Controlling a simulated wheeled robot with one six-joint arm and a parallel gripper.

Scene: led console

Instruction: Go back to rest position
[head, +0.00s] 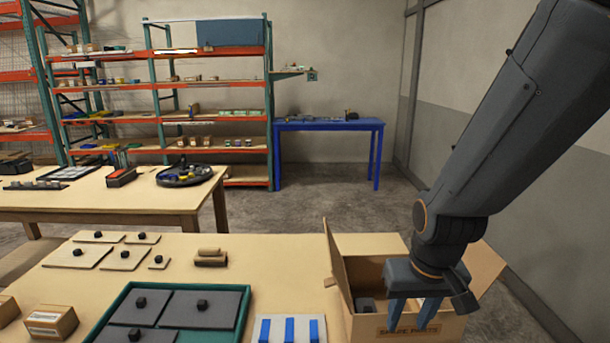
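My gripper (410,318) is at the right of the head view, at the end of my dark grey arm, which comes down from the upper right. Its two blue fingers point down and stand apart, with nothing visible between them. It is in front of or over an open cardboard box (435,329) with lettering on its front that seems to read "SPARE PARTS". Some dark items (365,304) lie inside the box.
The near table (230,282) holds a green tray (108,325) with dark knobbed plates, a blue-striped white piece (290,328), wooden cylinders (211,257), light knobbed plates (78,256) and a small box (51,322). Another table, shelves and a blue table (330,126) stand behind.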

